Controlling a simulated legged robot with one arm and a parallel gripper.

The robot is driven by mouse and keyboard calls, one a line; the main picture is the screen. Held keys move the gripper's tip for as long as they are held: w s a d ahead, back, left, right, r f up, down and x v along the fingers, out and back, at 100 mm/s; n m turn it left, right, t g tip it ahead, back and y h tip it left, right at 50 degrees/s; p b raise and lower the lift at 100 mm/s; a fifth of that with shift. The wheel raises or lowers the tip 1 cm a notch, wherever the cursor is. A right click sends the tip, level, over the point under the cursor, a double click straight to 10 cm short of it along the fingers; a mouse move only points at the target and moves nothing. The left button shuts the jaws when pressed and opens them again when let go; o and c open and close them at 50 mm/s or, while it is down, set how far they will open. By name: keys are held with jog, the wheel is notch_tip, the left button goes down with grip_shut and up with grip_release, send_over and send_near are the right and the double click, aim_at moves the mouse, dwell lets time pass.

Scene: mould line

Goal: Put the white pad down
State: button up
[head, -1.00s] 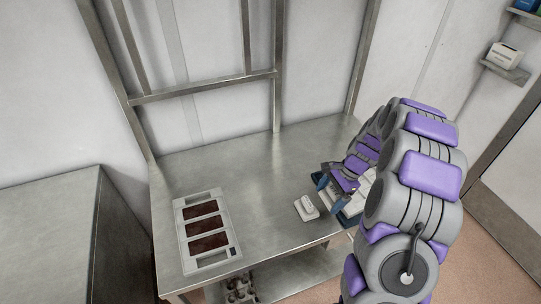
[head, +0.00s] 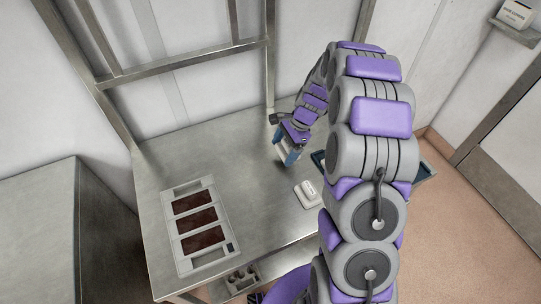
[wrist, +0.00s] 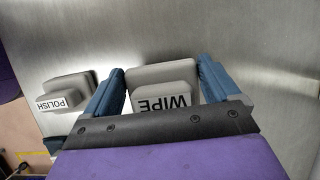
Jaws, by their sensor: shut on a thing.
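My gripper (head: 287,157) is over the middle of the steel table (head: 235,160), left of and beyond a pale pad (head: 307,193) lying on the tabletop. In the wrist view its blue fingers (wrist: 161,84) are shut on a whitish pad (wrist: 148,78) labelled WIPE, one finger on each side. In the head view the held pad is mostly hidden by the gripper. I cannot tell whether it touches the table. A second pad (wrist: 70,88) labelled POLISH shows left of the fingers in the wrist view, apart from the held one.
A pale mould (head: 203,225) with three dark brown pockets lies on the table's left part. A blue-rimmed tray (head: 424,170) at the right is mostly hidden behind my arm. Steel posts and a crossbar (head: 185,63) stand at the back. Bare tabletop lies between mould and gripper.

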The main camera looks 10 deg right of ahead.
send_over(267, 162)
jog(key=d, duration=0.1)
jog(key=shift+w+d+f, duration=0.1)
jog(key=shift+d+f, duration=0.05)
jog(key=shift+f, duration=0.05)
notch_tip(267, 162, down, 4)
jog(key=shift+r+b, duration=0.2)
jog(key=shift+b, duration=0.7)
jog(key=shift+r, duration=0.1)
jog(key=shift+f, duration=0.25)
